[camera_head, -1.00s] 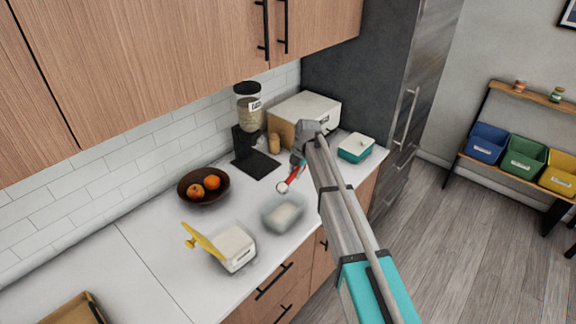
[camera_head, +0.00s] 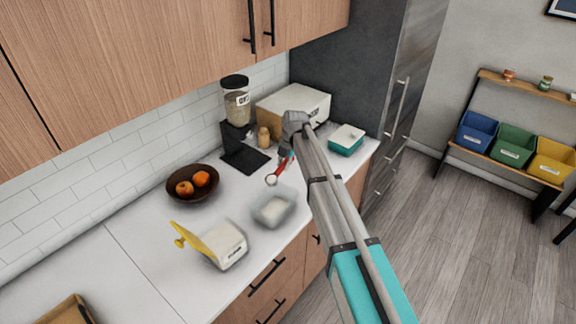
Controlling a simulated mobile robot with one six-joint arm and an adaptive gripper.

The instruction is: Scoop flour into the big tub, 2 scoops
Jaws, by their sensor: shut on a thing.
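My gripper (camera_head: 287,153) is shut on the red handle of a scoop (camera_head: 282,169). The scoop's round pale end (camera_head: 271,180) points down and left, a little behind the clear tub in the picture; whether it holds flour is too small to tell. The clear tub (camera_head: 289,214) stands on the counter with white stuff inside, which looks like flour. A white container (camera_head: 231,246) with dark lettering stands to its left, its yellow lid (camera_head: 195,243) tipped open; I cannot see its contents. My arm hides part of the counter to the right.
A fruit bowl (camera_head: 192,196), a dispenser (camera_head: 236,110) on a black stand, a small jar (camera_head: 264,137) and a large white-fronted box (camera_head: 301,107) line the back. A teal, white-topped box (camera_head: 346,143) stands right of my arm. The left counter (camera_head: 130,225) is mostly clear.

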